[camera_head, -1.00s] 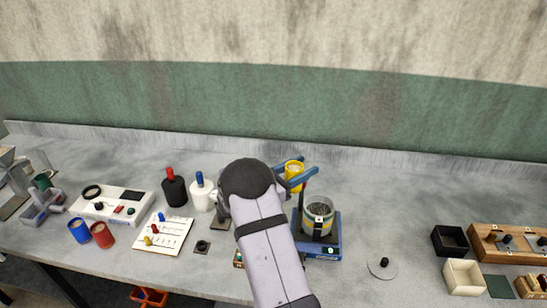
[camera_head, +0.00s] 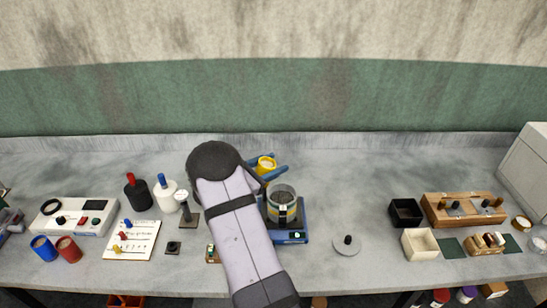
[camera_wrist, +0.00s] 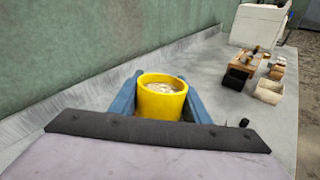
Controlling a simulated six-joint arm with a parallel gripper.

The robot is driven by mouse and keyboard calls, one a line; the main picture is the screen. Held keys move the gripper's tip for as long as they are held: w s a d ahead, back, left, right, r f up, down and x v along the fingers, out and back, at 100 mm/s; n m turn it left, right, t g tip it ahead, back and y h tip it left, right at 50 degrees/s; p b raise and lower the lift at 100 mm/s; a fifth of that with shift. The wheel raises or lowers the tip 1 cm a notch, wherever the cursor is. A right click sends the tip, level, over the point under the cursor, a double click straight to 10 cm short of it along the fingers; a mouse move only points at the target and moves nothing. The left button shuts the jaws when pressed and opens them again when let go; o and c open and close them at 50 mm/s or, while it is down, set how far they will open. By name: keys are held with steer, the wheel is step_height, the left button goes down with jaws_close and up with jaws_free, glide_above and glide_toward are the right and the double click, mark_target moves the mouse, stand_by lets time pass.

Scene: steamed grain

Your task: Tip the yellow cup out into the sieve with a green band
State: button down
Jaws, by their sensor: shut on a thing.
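My gripper (camera_head: 272,171) has blue fingers and is shut on the yellow cup (camera_head: 264,161), one finger on each side. The cup is held upright near the back of the bench, behind the glass vessel. In the wrist view the yellow cup (camera_wrist: 161,101) sits between the blue fingers (camera_wrist: 162,98), with pale, grainy contents inside. I cannot make out a sieve with a green band for certain in either current view. My arm hides part of the bench left of the cup.
A glass vessel (camera_head: 283,200) with a yellowish band stands on a blue base (camera_head: 292,236), just in front of the cup. Blue (camera_head: 43,248) and red (camera_head: 69,250) cups stand left. Black (camera_head: 405,213) and cream (camera_head: 420,244) boxes stand right. Bench behind them is clear.

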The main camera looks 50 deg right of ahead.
steer(key=f+m+t+y+p, duration=0.1)
steer(key=y, duration=0.1)
steer(key=f+m+t+y+p, duration=0.1)
steer(key=f, duration=0.1)
steer(key=f+m+y+p, duration=0.1)
steer(key=y, duration=0.1)
steer(key=shift+s+d+f+m+t+y, duration=0.25)
steer(key=shift+d+f+m+t+y, duration=0.05)
steer(key=shift+f+t, duration=0.1)
steer(key=shift+s+d+f+m+t+y+b, duration=0.15)
steer(key=shift+f+m+t+y+b, duration=0.35)
steer(key=shift+f+t+y+b, duration=0.3)
steer(key=shift+r+m+t+y+b, duration=0.2)
steer(key=shift+m+t+y+b, duration=0.3)
steer(key=shift+y+b, duration=0.45)
steer(key=t+y+b, duration=0.1)
steer(key=b, duration=0.3)
steer(key=shift+w+r+m, duration=0.15)
steer(key=shift+w+m, duration=0.05)
steer(key=shift+m, duration=0.2)
steer(key=shift+r+t+y+b, duration=0.1)
steer(key=shift+t+y+b, duration=0.4)
steer(key=shift+b, duration=0.5)
